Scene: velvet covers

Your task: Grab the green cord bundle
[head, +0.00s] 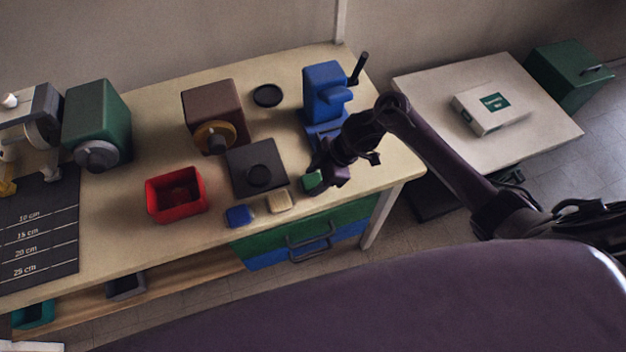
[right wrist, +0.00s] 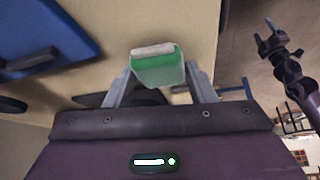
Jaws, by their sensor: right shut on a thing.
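The green cord bundle (head: 312,180) is at the table's front right in the head view. It looks like a small green block with a pale band, and it also shows in the right wrist view (right wrist: 158,68). My right gripper (head: 325,172) reaches down over it from the right and is shut on it, with one finger at each side. Whether the bundle touches the tabletop is unclear.
Beside the bundle lie a beige bundle (head: 279,201) and a blue bundle (head: 239,216). A black plate (head: 240,162), a red bin (head: 152,200) and a blue press (head: 324,85) stand nearby. Drawers (head: 275,245) are below the front edge. Bare tabletop (head: 385,165) lies to the right.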

